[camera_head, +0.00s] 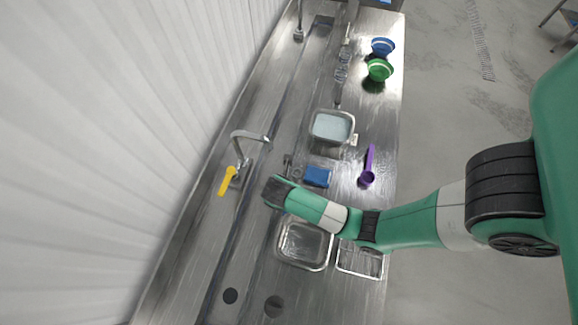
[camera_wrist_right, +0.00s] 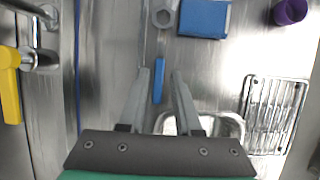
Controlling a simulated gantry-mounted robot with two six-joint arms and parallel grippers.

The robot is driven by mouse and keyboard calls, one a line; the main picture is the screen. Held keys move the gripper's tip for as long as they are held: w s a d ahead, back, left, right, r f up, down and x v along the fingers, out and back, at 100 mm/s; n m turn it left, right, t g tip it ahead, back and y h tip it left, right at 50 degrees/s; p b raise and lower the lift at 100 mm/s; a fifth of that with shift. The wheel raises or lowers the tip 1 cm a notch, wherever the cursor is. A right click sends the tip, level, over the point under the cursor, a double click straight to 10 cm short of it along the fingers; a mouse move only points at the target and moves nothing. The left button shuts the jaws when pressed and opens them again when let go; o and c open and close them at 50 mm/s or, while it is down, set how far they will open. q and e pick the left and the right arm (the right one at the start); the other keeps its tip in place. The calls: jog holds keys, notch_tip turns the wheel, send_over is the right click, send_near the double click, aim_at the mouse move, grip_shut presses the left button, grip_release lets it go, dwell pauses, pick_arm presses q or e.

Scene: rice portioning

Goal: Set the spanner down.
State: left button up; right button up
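The spanner has a grey ring-shaped head (camera_wrist_right: 163,15) and a blue handle (camera_wrist_right: 158,82). In the right wrist view it points away from my right gripper (camera_wrist_right: 160,72). The blue handle appears between the two fingertips, with gaps seen on both sides, so the gripper looks open. The spanner appears to lie on the steel counter; exact contact is hard to tell. In the head view my right gripper (camera_head: 276,190) points down over the counter, and its fingers are mostly hidden. The spanner's head (camera_head: 297,172) shows small beside it. My left gripper is not in view.
A blue sponge (camera_head: 317,176) and a purple scoop (camera_head: 367,176) lie right of the spanner. A steel tray (camera_head: 305,264) and wire rack (camera_head: 360,262) are nearer. A tub (camera_head: 332,127), green bowl (camera_head: 380,69) and blue bowl (camera_head: 382,46) stand farther back.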

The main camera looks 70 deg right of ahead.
jog(key=x, duration=0.4)
jog(key=shift+d+f+b, duration=0.1)
jog(key=shift+f+b, duration=0.25)
jog(key=b+x, duration=0.1)
jog(key=x, duration=0.4)
jog(key=shift+f, duration=0.2)
grip_shut()
